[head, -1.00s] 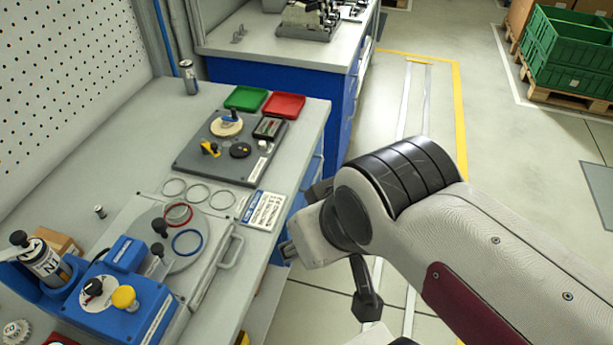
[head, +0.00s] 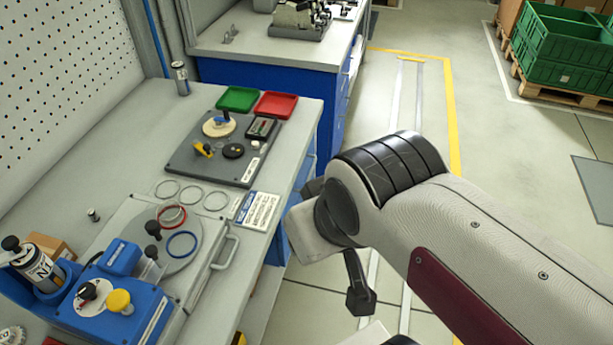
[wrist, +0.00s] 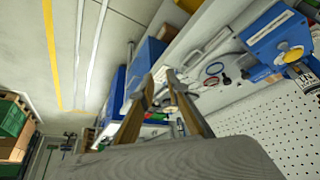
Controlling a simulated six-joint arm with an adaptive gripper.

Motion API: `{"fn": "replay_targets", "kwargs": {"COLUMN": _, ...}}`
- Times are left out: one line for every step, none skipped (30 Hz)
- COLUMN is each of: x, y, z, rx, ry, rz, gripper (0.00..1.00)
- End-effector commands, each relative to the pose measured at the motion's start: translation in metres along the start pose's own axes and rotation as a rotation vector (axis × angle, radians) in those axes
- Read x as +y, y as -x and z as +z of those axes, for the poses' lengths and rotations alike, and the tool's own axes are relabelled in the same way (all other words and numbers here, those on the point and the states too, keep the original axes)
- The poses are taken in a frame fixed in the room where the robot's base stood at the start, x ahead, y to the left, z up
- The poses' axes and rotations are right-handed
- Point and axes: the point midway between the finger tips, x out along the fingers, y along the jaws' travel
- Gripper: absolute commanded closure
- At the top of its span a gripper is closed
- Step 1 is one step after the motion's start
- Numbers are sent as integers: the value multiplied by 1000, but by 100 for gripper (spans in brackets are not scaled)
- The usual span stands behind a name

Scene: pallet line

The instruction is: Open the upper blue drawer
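The near workbench (head: 210,95) has blue fronts (head: 277,245) under its right edge, partly hidden by my arm. In the wrist view a blue drawer block (wrist: 148,55) shows beyond my fingertips, below the bench top. I cannot tell the upper drawer's front apart from the lower one, or see its handle clearly; no drawer shows pulled out. My gripper (wrist: 160,82) is open, its two fingers apart with nothing held between them.
On the bench are a grey plate with a handle (head: 228,250), a blue box with a yellow button (head: 120,302), rings, and green (head: 243,98) and red (head: 276,104) trays. Another blue bench (head: 300,85) stands behind. The floor to the right is clear, with green crates (head: 565,45) far off.

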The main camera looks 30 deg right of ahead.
Motion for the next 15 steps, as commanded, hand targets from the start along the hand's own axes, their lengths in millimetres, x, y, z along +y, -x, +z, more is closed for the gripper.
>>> {"fn": "replay_targets", "kwargs": {"x": 3, "y": -4, "z": 1, "rx": -19, "ry": -10, "rz": 5, "gripper": 85}}
{"fn": "replay_targets", "kwargs": {"x": 4, "y": -7, "z": 2, "rx": -30, "ry": -16, "rz": 8, "gripper": 85}}
{"fn": "replay_targets", "kwargs": {"x": 6, "y": -11, "z": 3, "rx": -48, "ry": -23, "rz": 11, "gripper": 85}}
{"fn": "replay_targets", "kwargs": {"x": 7, "y": -14, "z": 4, "rx": -61, "ry": -29, "rz": 14, "gripper": 85}}
{"fn": "replay_targets", "kwargs": {"x": 9, "y": -17, "z": 5, "rx": -76, "ry": -36, "rz": 16, "gripper": 85}}
{"fn": "replay_targets", "kwargs": {"x": 11, "y": -21, "z": 6, "rx": -95, "ry": -45, "rz": 20, "gripper": 85}}
{"fn": "replay_targets", "kwargs": {"x": 13, "y": -24, "z": 7, "rx": -111, "ry": -51, "rz": 22, "gripper": 85}}
{"fn": "replay_targets", "kwargs": {"x": 14, "y": -27, "z": 8, "rx": -125, "ry": -58, "rz": 25, "gripper": 85}}
{"fn": "replay_targets", "kwargs": {"x": 17, "y": -32, "z": 9, "rx": -146, "ry": -67, "rz": 28, "gripper": 85}}
{"fn": "replay_targets", "kwargs": {"x": 19, "y": -35, "z": 10, "rx": -161, "ry": -74, "rz": 31, "gripper": 85}}
{"fn": "replay_targets", "kwargs": {"x": 20, "y": -38, "z": 10, "rx": -175, "ry": -80, "rz": 33, "gripper": 85}}
{"fn": "replay_targets", "kwargs": {"x": 23, "y": -42, "z": 11, "rx": -195, "ry": -88, "rz": 36, "gripper": 85}}
{"fn": "replay_targets", "kwargs": {"x": 25, "y": -45, "z": 12, "rx": -209, "ry": -94, "rz": 39, "gripper": 85}}
{"fn": "replay_targets", "kwargs": {"x": 27, "y": -48, "z": 13, "rx": -224, "ry": -100, "rz": 42, "gripper": 85}}
{"fn": "replay_targets", "kwargs": {"x": 29, "y": -52, "z": 14, "rx": -243, "ry": -107, "rz": 45, "gripper": 85}}
